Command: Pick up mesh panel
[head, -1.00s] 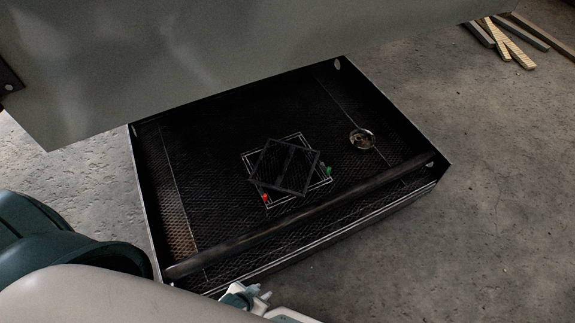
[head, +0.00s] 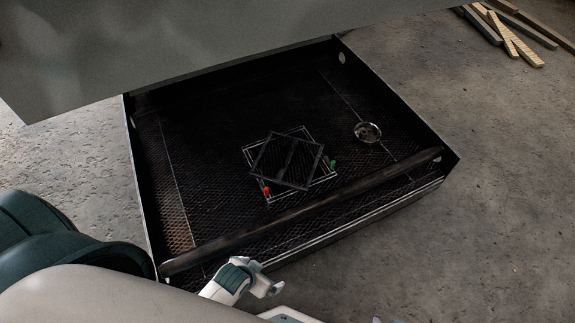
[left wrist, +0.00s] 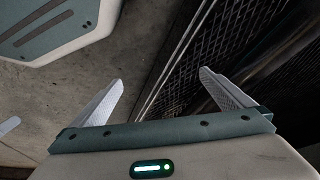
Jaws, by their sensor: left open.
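The mesh panel (head: 287,161) is a small dark square of mesh. It lies in the middle of the black enclosure tray (head: 215,115), turned at an angle over a white square outline (head: 326,177). My left gripper (head: 270,286) is at the tray's near edge, outside it and well short of the panel. In the left wrist view my left gripper (left wrist: 160,88) has its two pale fingers spread with nothing between them. Mesh and a dark bar of the tray show beyond the right finger. My right gripper is not in view.
A dark bar (head: 310,210) crosses the tray's near side. A red piece (head: 266,191) and a green piece (head: 332,164) sit by the outline. A round shiny dish (head: 367,132) is to the right. A grey panel (head: 200,40) overhangs the back. Wood strips (head: 510,35) lie on the floor.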

